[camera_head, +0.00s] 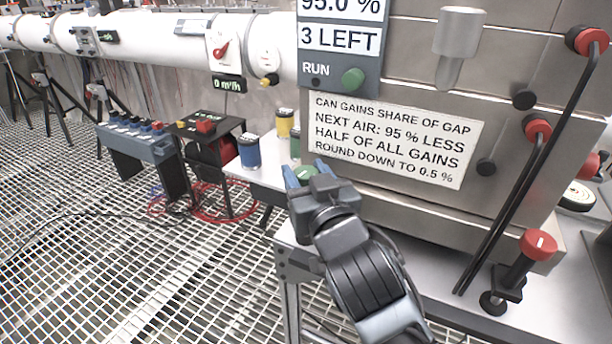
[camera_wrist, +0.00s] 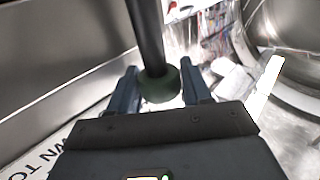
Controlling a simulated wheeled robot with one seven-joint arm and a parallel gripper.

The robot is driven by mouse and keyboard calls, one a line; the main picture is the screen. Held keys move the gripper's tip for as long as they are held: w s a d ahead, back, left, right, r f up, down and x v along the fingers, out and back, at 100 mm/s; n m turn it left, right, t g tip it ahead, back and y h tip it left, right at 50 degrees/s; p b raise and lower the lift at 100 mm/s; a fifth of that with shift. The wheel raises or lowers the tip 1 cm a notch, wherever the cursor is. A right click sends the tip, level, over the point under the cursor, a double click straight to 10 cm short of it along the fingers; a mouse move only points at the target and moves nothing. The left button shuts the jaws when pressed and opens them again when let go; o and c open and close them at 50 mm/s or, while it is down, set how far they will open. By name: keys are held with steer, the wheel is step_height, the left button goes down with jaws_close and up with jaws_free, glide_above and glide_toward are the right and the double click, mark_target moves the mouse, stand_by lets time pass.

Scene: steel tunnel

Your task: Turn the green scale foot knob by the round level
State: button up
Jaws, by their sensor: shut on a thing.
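A green knob (camera_head: 306,174) shows between the blue fingertips of my gripper (camera_head: 304,171), at the table edge left of the lettered steel cabinet. In the wrist view the green knob (camera_wrist: 161,86) sits at the end of a dark stem, between the two fingers of my gripper (camera_wrist: 160,88). My gripper is shut on it; parts of the contact are hard to see. A small round pale-faced thing (camera_head: 576,198) lies at the far right, and I cannot tell if it is the round level.
The steel cabinet (camera_head: 500,95) stands close to the right of my gripper, with red-knobbed black levers (camera_head: 537,130). Blue (camera_head: 249,152) and yellow (camera_head: 284,122) cans stand nearby on the table. A black box (camera_head: 205,128) and cables are left. Grating floor is open at lower left.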

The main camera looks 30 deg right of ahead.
steer(key=h+b, duration=0.1)
steer(key=m+h+b, duration=0.1)
steer(key=shift+a+f+m+g+b, duration=0.1)
steer(key=shift+f+m+g+b, duration=0.2)
steer(key=shift+b, duration=0.1)
steer(key=shift+r+m+h+b, duration=0.2)
steer(key=shift+m+h+b, duration=0.25)
steer(key=shift+h, duration=0.35)
steer(key=o, duration=0.7)
steer(key=v, duration=0.7)
steer(key=shift+s+a+r+b, duration=0.15)
steer(key=shift+s+b, duration=0.15)
steer(key=shift+s, duration=0.05)
